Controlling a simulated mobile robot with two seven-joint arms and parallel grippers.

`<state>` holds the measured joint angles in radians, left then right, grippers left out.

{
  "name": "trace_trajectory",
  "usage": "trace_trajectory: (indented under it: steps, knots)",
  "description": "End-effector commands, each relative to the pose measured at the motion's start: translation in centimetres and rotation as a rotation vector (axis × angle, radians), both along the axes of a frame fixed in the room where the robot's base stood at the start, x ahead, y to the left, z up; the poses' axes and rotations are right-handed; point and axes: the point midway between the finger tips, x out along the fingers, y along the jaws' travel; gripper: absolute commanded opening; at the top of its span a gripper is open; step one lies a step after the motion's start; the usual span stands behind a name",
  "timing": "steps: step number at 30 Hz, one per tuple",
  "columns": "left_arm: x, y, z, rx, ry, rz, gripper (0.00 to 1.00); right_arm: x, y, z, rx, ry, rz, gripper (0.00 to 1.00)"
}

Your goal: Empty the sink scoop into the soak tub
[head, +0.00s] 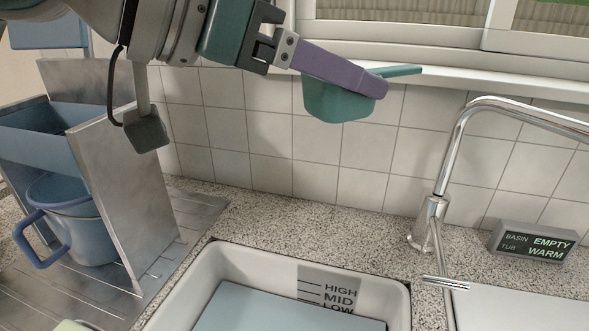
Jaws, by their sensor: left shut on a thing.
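The teal scoop (335,103) hangs in the air in front of the tiled wall, in the upper middle of the head view. Its thin end points right. My left gripper (372,84) comes in from the upper left, its purple finger lying along the scoop, and it is shut on the scoop. The scoop's inside is hidden. A white tub (255,262) with HIGH, MID and LOW marks is set in the counter below; it looks like the soak tub. A flat blue-grey surface shows inside it; I cannot tell whether it is water. My right gripper is not in view.
A chrome tap (437,200) rises right of the tub. A small display (533,242) reads BASIN EMPTY, TUB WARM. A steel panel (125,175) and a blue pot (80,225) stand at left. The speckled counter (310,216) behind the tub is clear.

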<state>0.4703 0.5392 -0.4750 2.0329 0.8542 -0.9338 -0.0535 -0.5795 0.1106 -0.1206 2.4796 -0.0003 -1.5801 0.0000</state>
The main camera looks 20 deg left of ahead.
Motion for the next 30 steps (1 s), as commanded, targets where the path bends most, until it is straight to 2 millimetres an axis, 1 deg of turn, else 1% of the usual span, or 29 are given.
trace_trajectory:
  steps: [1,5,6,9,13,15,17,18,20,30]
  knots:
    - [0.5,-0.7,-1.0,0.001,0.000,0.010,0.09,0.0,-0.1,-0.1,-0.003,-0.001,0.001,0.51]
    - [1.5,-2.2,-3.4,0.000,0.001,0.041,0.09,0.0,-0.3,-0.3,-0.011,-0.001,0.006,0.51]
    - [1.7,-2.7,-4.4,0.001,0.002,0.051,0.09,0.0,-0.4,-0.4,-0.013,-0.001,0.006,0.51]
    - [2.2,-3.7,-7.0,0.001,0.005,0.074,0.09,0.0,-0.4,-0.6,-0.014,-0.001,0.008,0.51]
    - [2.4,-4.4,-10.3,-0.004,0.009,0.093,0.09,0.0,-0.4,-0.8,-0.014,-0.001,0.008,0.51]
    - [2.4,-4.5,-11.9,-0.006,0.010,0.094,0.09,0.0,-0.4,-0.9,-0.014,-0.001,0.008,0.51]
    - [2.4,-4.4,-13.1,-0.004,0.009,0.093,0.09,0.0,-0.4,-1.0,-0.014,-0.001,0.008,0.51]
    - [2.3,-4.2,-14.2,0.000,0.009,0.087,0.09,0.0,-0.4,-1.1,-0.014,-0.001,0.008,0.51]
    - [2.2,-3.8,-15.4,0.007,0.003,0.074,0.09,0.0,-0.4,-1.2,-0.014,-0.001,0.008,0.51]
    - [1.3,-2.4,-18.6,0.007,-0.003,0.008,0.09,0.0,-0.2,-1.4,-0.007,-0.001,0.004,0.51]
